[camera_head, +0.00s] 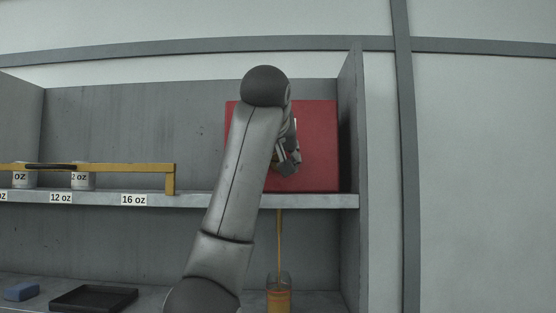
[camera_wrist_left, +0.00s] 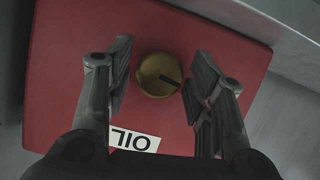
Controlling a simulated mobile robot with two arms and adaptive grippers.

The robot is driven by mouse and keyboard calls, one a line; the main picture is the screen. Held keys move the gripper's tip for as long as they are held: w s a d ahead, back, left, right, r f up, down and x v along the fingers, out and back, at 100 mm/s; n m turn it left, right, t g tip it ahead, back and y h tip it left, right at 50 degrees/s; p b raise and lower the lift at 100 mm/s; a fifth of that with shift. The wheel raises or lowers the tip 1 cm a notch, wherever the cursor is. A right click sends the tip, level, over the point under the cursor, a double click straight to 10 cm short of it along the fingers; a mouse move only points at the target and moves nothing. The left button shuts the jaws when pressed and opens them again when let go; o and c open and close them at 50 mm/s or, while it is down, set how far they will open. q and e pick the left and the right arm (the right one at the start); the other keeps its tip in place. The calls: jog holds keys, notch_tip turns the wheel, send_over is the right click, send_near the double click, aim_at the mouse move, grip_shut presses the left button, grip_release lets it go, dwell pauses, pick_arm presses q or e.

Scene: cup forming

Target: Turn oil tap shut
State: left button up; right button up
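The oil tap is a round brass knob (camera_wrist_left: 159,75) with a dark slot on a red tank (camera_wrist_left: 80,50). The slot points toward the right of the left wrist view. A white "OIL" label (camera_wrist_left: 133,139) shows beside the knob. My left gripper (camera_wrist_left: 158,82) is open, one finger on each side of the knob, with visible gaps. In the head view the left gripper (camera_head: 288,162) is in front of the red tank (camera_head: 315,130), and my arm hides the knob. A thin amber stream (camera_head: 279,240) falls into a clear glass (camera_head: 279,283) holding amber liquid. My right gripper is not in view.
The tank stands on a grey shelf (camera_head: 320,201) by a side wall. A yellow bar (camera_head: 130,168) and cans (camera_head: 83,181) with size labels are at left. Below are a black tray (camera_head: 93,298) and a blue block (camera_head: 21,291).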

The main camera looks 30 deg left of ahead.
pick_arm(q)
jog(key=c, duration=0.7)
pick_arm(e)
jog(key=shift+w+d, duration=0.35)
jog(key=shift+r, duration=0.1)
pick_arm(q)
jog(key=shift+d+m+g+y+p, duration=0.1)
jog(key=shift+m+g+y+p, duration=0.4)
jog(key=shift+m, duration=0.6)
jog(key=shift+m+g+y, duration=0.3)
jog(key=shift+m+y, duration=0.7)
jog(key=shift+m, duration=0.2)
jog(key=m+y+b, duration=0.1)
jog(key=m, duration=0.2)
jog(key=shift+w+d+f+y, duration=0.1)
jog(key=shift+y, duration=0.3)
jog(key=m+y+b, duration=0.1)
jog(key=m+y, duration=0.1)
jog(key=m, duration=0.2)
jog(key=shift+f+b, duration=0.1)
jog(key=shift+b, duration=0.2)
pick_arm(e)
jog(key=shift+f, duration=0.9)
